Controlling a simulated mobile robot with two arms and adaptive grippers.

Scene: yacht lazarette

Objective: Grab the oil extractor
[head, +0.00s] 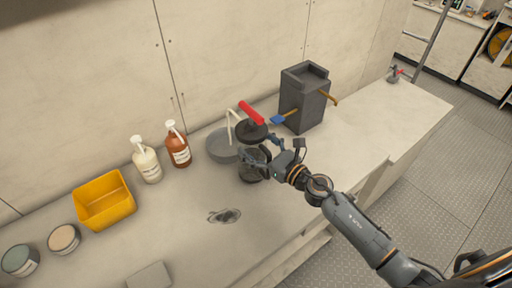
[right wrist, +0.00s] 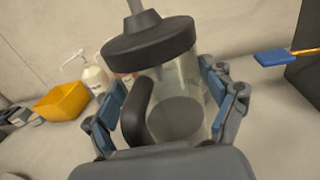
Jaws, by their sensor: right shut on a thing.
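The oil extractor (head: 252,132) is a clear cylinder with a black lid, a red T-handle on top and a pale bent tube. It stands upright at the middle of the counter, partly hidden by my right gripper (head: 262,157). In the right wrist view the extractor's clear body (right wrist: 178,95) and black side handle (right wrist: 137,110) are between the blue-padded fingers of my right gripper (right wrist: 165,100). The right gripper is shut on the extractor's body below the lid. I cannot tell whether its base touches the counter. My left gripper is not in view.
A grey round pan (head: 222,146) sits just behind the extractor. Brown (head: 178,148) and cream (head: 147,163) pump bottles, a yellow bin (head: 104,202) and tins (head: 64,240) are left.

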